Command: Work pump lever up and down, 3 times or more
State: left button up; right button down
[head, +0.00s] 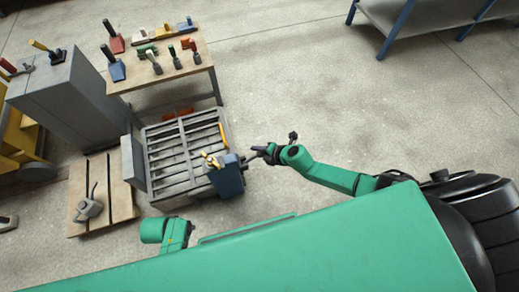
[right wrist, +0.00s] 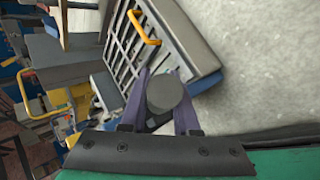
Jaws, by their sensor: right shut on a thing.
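The blue pump box (head: 228,178) sits at the right front corner of the grey slatted panel mould (head: 165,172). A short grey lever (head: 246,160) sticks out from it to the right. My right gripper (head: 258,153) is at the lever's outer end. In the right wrist view, my right gripper's (right wrist: 167,100) two purple fingers are shut on the lever's round grey end (right wrist: 168,92), which sits between them. My left arm shows at the bottom left of the head view; its fingers cannot be made out.
An orange handle (head: 222,134) is on the mould's right side; it also shows in the right wrist view (right wrist: 142,28). A wooden table (head: 165,72) with several coloured tools stands behind, beside a grey cabinet (head: 70,95). A pallet (head: 100,195) lies left. The floor to the right is clear.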

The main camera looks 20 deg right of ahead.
jog(key=shift+w+a+r, duration=0.15)
jog(key=shift+a, duration=0.05)
jog(key=c, duration=0.8)
grip_release()
jog(key=shift+o, duration=0.7)
jog(key=shift+d, duration=0.1)
